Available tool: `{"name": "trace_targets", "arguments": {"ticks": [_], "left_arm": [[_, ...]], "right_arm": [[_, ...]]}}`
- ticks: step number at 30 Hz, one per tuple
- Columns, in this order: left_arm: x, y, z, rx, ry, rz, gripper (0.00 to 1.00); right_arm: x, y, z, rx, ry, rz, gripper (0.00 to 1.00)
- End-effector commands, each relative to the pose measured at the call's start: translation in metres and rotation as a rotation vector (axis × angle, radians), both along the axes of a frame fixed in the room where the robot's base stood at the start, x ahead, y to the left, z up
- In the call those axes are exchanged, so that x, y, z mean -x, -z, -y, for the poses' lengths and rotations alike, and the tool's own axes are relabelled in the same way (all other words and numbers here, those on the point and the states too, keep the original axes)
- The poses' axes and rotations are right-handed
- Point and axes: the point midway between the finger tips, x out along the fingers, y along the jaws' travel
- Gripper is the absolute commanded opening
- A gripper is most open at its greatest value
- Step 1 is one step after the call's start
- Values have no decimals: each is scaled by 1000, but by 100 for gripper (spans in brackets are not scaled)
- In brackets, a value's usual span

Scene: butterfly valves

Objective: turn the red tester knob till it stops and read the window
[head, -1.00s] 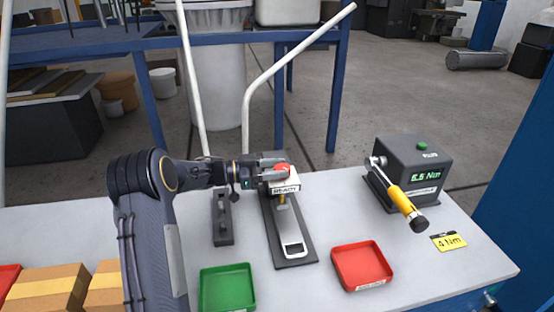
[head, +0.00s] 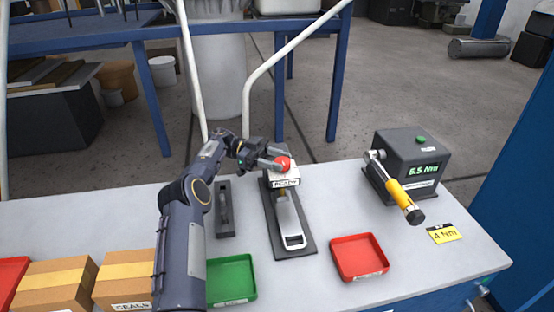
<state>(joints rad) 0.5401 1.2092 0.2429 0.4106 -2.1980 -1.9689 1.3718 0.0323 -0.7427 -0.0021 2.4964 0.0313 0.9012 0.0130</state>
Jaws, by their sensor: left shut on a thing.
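The red tester knob (head: 283,163) sits on top of the white tester head, at the far end of a dark base plate (head: 305,238). My left gripper (head: 277,161) reaches in from the left and is shut on the knob, with its fingers on either side. The window (head: 285,183) on the front of the tester head faces me and seems to read "READY". A silver lever-shaped part with an open slot runs from the head toward the near end of the plate. My right gripper is not in view.
A green tray (head: 231,280) and a red tray (head: 360,257) stand on the near bench. A dark box (head: 410,160) reading about 5.5 Nm holds a yellow-handled wrench (head: 404,195); a yellow 4 Nm card (head: 444,234) lies beside it. Cardboard boxes (head: 55,285) are at left.

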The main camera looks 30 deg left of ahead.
Motion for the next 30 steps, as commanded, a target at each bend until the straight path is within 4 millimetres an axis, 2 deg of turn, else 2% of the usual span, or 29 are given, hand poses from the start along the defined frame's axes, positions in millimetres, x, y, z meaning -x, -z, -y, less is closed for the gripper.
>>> {"name": "trace_targets", "arguments": {"ticks": [19,20,24,30], "left_arm": [[-1,-2,1,3,30,3,20],[-1,-2,1,3,30,3,45],[-1,-2,1,2,29,3,63],[-1,-1,1,1,29,2,64]], "right_arm": [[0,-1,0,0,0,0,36],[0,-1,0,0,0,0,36],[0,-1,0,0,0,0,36],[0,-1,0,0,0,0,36]]}}
